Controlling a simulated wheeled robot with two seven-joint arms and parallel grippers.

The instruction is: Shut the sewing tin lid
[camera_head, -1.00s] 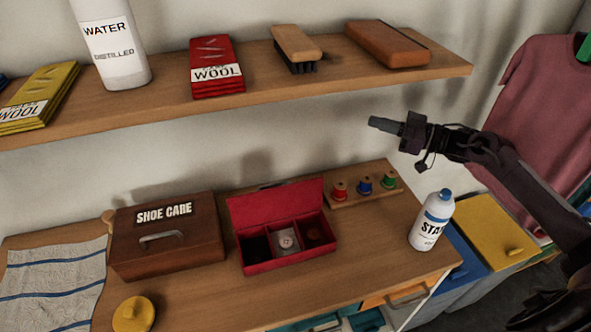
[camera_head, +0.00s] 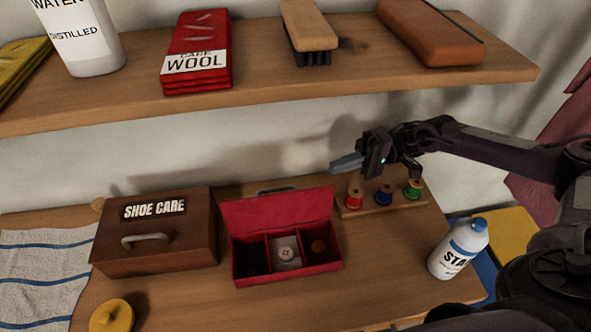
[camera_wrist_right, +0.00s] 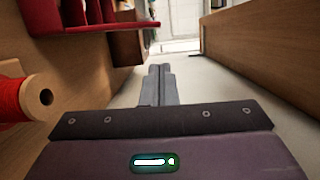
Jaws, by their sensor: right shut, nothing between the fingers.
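The red sewing tin (camera_head: 290,270) stands on the wooden counter with its lid (camera_head: 278,209) raised at the back. Its three compartments show; a white button lies in the middle one and a dark brown round item in the right one. My right gripper (camera_head: 336,166) is shut and empty, above and to the right of the raised lid, pointing left. In the right wrist view the closed fingers (camera_wrist_right: 160,80) point along the wall behind the tin, whose red edge (camera_wrist_right: 80,25) shows at upper left. My left gripper is not in view.
A rack of thread spools (camera_head: 383,206) stands right of the tin, below my right gripper. A brown shoe care box (camera_head: 155,248) is close on the left. A starch bottle (camera_head: 458,250) stands at the right. The shelf (camera_head: 270,100) runs above.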

